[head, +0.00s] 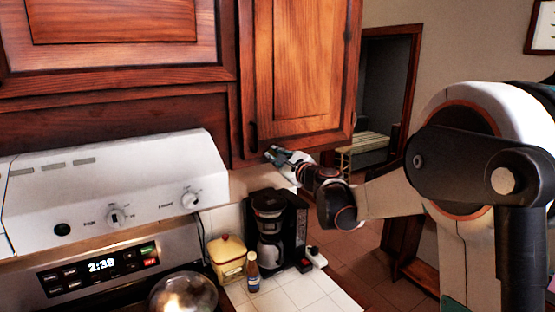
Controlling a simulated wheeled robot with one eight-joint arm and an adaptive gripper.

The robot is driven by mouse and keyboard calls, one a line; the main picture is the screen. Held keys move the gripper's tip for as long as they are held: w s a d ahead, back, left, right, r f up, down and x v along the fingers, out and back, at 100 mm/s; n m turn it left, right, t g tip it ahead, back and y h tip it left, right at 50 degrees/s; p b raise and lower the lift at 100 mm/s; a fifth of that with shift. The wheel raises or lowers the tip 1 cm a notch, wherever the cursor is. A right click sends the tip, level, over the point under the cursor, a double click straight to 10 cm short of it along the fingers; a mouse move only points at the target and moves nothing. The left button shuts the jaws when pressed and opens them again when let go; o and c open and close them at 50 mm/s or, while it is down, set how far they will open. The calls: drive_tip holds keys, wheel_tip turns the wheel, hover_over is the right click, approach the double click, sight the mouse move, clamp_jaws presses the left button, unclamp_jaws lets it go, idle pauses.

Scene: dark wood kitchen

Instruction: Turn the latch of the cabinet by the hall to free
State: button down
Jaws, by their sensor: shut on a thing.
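The cabinet by the hall (300,60) is the upper wooden cabinet beside the doorway, and its door looks closed. A dark upright handle (251,135) sits low on the door's left side. My gripper (272,154) reaches in from the right, at the cabinet's lower edge, just right of and below that handle. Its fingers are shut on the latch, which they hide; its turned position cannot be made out. My arm extends to the right side of the view.
Below my gripper, a black coffee maker (277,230) stands on the white tiled counter (291,290). A yellow canister (228,260) and a small brown bottle (253,272) stand beside it. The stove (110,190) is at left. The hall doorway (385,90) opens behind my arm.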

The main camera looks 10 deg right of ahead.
drive_tip(key=shift+s+a+f+n+b, duration=0.15)
drive_tip(key=shift+f+n+b, duration=0.25)
drive_tip(key=shift+n+b, duration=0.85)
drive_tip(key=shift+a+f+n+b, duration=0.2)
drive_tip(key=shift+f+n+b, duration=0.3)
drive_tip(key=shift+n, duration=1.45)
drive_tip(key=shift+s+a+f+n+b, duration=0.1)
drive_tip(key=shift+a+f+n+b, duration=0.2)
drive_tip(key=shift+n+b, duration=0.95)
drive_tip(key=shift+d+f+n+p, duration=0.15)
drive_tip(key=shift+n+p, duration=0.15)
drive_tip(key=shift+n, duration=0.25)
drive_tip(key=c, duration=1.6)
unclamp_jaws()
drive_tip(key=v, duration=1.2)
